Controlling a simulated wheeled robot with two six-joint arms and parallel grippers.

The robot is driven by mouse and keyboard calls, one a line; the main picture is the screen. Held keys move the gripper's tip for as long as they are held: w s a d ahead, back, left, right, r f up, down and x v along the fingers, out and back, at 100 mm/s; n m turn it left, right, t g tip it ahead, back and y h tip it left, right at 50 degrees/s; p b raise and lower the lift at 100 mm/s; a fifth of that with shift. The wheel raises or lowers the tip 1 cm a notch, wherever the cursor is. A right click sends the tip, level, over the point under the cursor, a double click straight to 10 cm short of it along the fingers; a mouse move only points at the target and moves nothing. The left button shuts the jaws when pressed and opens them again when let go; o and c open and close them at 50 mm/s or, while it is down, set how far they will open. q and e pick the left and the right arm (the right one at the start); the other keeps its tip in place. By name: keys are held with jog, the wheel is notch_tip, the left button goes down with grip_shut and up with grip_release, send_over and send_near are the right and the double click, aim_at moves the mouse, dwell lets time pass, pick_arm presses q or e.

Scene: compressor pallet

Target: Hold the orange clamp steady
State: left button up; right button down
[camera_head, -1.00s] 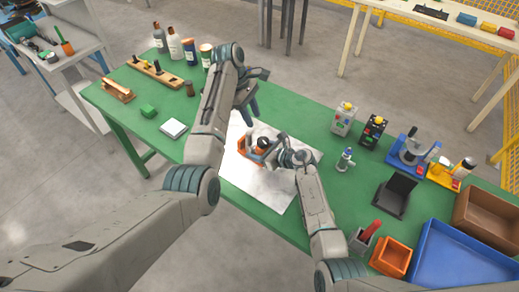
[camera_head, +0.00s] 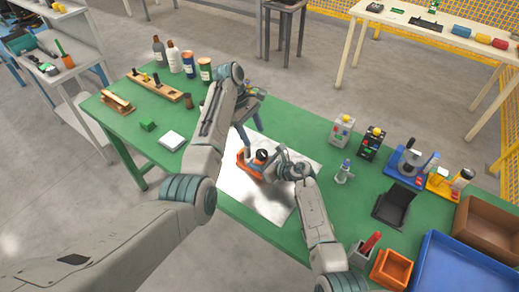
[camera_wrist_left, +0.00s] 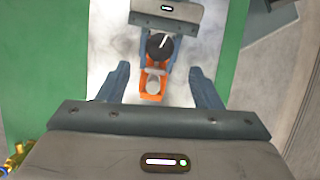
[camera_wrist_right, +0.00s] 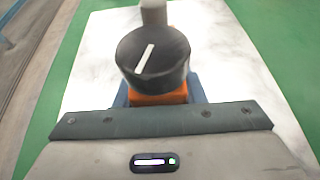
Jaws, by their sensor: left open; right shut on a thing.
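The orange clamp (camera_head: 246,166) is on the white sheet (camera_head: 285,150) on the green table. A black knob (camera_head: 260,156) with a white line stands on it. My right gripper (camera_head: 268,170) is shut on the clamp. In the right wrist view the knob (camera_wrist_right: 153,57) hides most of the orange body (camera_wrist_right: 158,99). My left gripper (camera_head: 249,128) is open and empty above and behind the clamp. In the left wrist view the clamp (camera_wrist_left: 152,91) shows between and beyond its spread fingers (camera_wrist_left: 157,84), apart from them.
At the table's left are a wooden block with pegs (camera_head: 155,86), a green block (camera_head: 148,125) and several bottles. To the right are two small boxed devices, a black stand (camera_head: 394,204), an orange bin (camera_head: 391,269) and a blue tray (camera_head: 470,265). The sheet around the clamp is mostly clear.

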aim_at(261, 152)
pick_arm(q)
jog(key=x, duration=0.7)
jog(key=shift+f, duration=0.35)
jog(key=c, duration=1)
jog(key=shift+r+m, duration=0.1)
jog(key=shift+m, duration=0.3)
jog(key=m, duration=0.1)
jog(key=m+g+y, duration=0.1)
jog(key=m, duration=0.1)
jog(key=shift+w+d+m, duration=0.1)
jog(key=shift+d+m, duration=0.05)
jog(key=shift+m, duration=0.15)
jog(key=shift+w+d+m+g+y, duration=0.1)
jog(key=shift+m+g+y, duration=0.4)
jog(key=shift+m, duration=1.2)
jog(key=shift+y, duration=0.3)
